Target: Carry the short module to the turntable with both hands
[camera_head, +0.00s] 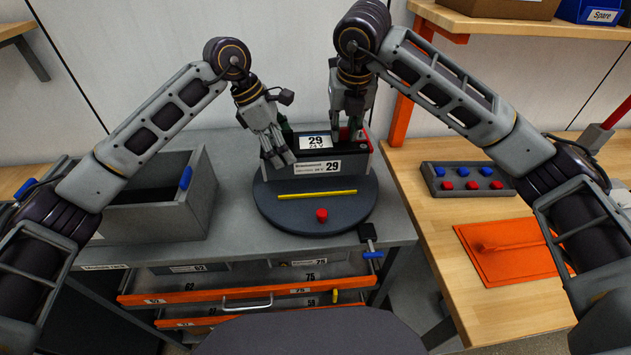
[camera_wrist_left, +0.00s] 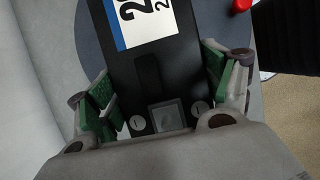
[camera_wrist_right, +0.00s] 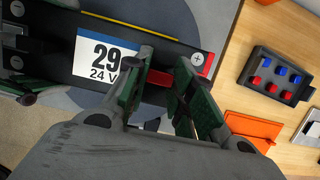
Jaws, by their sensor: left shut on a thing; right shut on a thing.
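The short module (camera_head: 308,168) is a black and grey box labelled 29. It is over the rear half of the round dark turntable (camera_head: 285,212); I cannot tell whether it touches the surface. My left gripper (camera_head: 283,150) is shut on the module near its left end, with green-padded fingers on both sides in the left wrist view (camera_wrist_left: 160,70). My right gripper (camera_head: 346,130) is shut on the module near its right end, where a red strip shows between the fingers in the right wrist view (camera_wrist_right: 160,80). The fingertips are partly hidden.
A yellow strip (camera_head: 317,194) and a red knob (camera_head: 321,215) are on the turntable's front half. A grey open bin (camera_head: 150,222) stands left. Orange-edged drawers (camera_head: 235,295) are below. The wooden bench at right holds a button box (camera_head: 467,179) and an orange plate (camera_head: 510,250).

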